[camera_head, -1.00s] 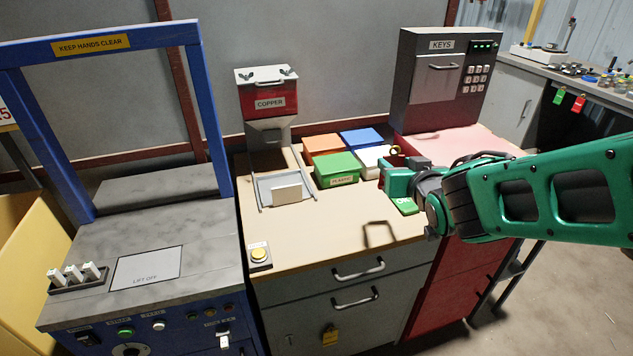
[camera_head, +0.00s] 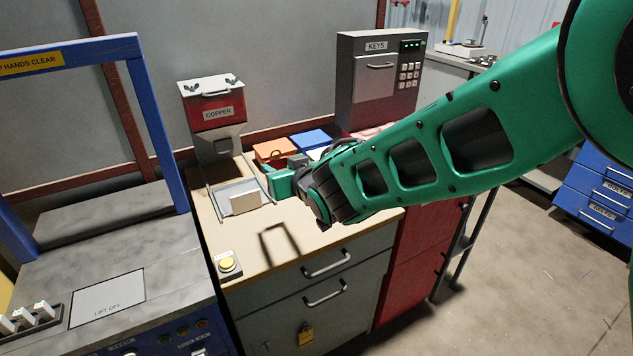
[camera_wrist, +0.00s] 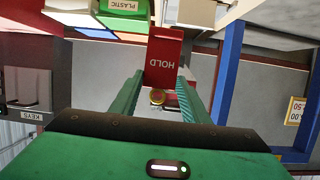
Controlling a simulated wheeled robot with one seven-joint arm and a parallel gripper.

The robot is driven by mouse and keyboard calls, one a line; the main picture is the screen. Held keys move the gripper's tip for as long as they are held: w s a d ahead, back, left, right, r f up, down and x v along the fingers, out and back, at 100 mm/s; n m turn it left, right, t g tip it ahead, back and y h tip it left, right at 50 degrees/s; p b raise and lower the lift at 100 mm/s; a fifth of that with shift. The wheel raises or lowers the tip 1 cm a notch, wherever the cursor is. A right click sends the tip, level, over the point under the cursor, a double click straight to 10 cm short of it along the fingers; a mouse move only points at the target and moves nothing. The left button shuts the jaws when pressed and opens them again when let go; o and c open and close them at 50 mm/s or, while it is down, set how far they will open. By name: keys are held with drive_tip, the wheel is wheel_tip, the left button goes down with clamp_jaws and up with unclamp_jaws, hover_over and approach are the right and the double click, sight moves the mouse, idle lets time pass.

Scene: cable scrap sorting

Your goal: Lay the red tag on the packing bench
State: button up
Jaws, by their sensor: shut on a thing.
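The red tag (camera_wrist: 165,50), marked HOLD, is between the fingers of my gripper (camera_wrist: 160,85) in the wrist view. A brass ring (camera_wrist: 157,97) shows just behind it, between the fingers. In the head view my gripper (camera_head: 283,181) is over the wood-topped bench (camera_head: 240,250), at the right of the hopper's tray. The tag cannot be made out there. No label in view names a packing bench.
Orange (camera_head: 272,150) and blue (camera_head: 309,139) bins lie behind. A yellow button (camera_head: 228,264) sits front left. The bench's front middle is clear.

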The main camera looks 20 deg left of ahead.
drive_tip(key=w+d+f, duration=0.2)
drive_tip(key=w+f, duration=0.1)
drive_tip(key=w+d+f, duration=0.3)
drive_tip(key=f, duration=0.1)
drive_tip(key=w+d+f, duration=0.2)
drive_tip(key=f, duration=0.2)
drive_tip(key=shift+w+d, duration=0.25)
drive_tip(key=shift+w, duration=0.15)
drive_tip(key=o, duration=1.2)
drive_tip(key=v, duration=1.2)
